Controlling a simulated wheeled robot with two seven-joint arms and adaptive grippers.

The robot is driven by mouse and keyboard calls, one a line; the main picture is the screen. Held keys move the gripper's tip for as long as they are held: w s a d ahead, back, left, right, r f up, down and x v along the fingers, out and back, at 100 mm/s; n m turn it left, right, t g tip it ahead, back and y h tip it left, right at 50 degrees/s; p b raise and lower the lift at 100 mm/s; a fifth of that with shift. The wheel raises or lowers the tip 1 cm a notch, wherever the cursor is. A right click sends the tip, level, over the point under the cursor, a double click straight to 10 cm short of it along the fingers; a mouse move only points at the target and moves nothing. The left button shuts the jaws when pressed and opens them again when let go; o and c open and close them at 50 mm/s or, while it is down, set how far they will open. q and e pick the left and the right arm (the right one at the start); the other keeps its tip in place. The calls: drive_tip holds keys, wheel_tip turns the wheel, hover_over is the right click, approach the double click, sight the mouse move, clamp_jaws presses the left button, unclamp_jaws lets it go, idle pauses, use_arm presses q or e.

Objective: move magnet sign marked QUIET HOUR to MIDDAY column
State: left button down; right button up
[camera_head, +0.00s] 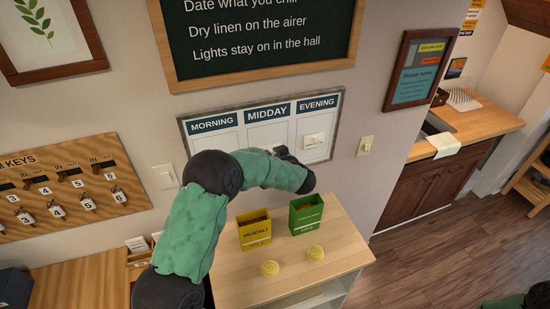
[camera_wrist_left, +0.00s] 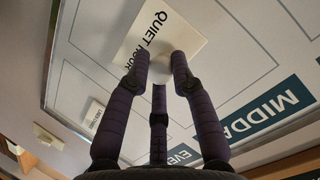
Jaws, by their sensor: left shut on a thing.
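The white board (camera_head: 340,110) on the wall has MORNING, MIDDAY and EVENING columns. The MIDDAY header (camera_head: 267,112) is in the middle, and it also shows in the left wrist view (camera_wrist_left: 262,108). The QUIET HOUR sign (camera_wrist_left: 142,36) is a white tile with a pale knob, tilted in the left wrist view. My left gripper (camera_wrist_left: 160,72) is shut on its knob. In the head view my left gripper (camera_head: 284,153) is in front of the board's lower part, by the MIDDAY and EVENING columns, and hides the sign. Whether the sign touches the board, I cannot tell. My right gripper is not in view.
Another white sign (camera_head: 314,140) is on the EVENING column. A light switch (camera_head: 365,145) is right of the board.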

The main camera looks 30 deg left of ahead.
use_arm(q)
drive_tip(key=shift+w+d, duration=0.1)
drive_tip(key=shift+w, duration=0.05)
drive_tip(key=shift+a+p, duration=0.2)
drive_tip(key=shift+p, duration=0.5)
idle(0.9)
drive_tip(key=c, duration=1.9)
unclamp_jaws()
clamp_jaws()
drive_tip(key=shift+w, duration=0.1)
drive_tip(key=shift+w+a, duration=0.2)
drive_tip(key=shift+a, duration=0.1)
drive_tip(key=shift+r, duration=0.1)
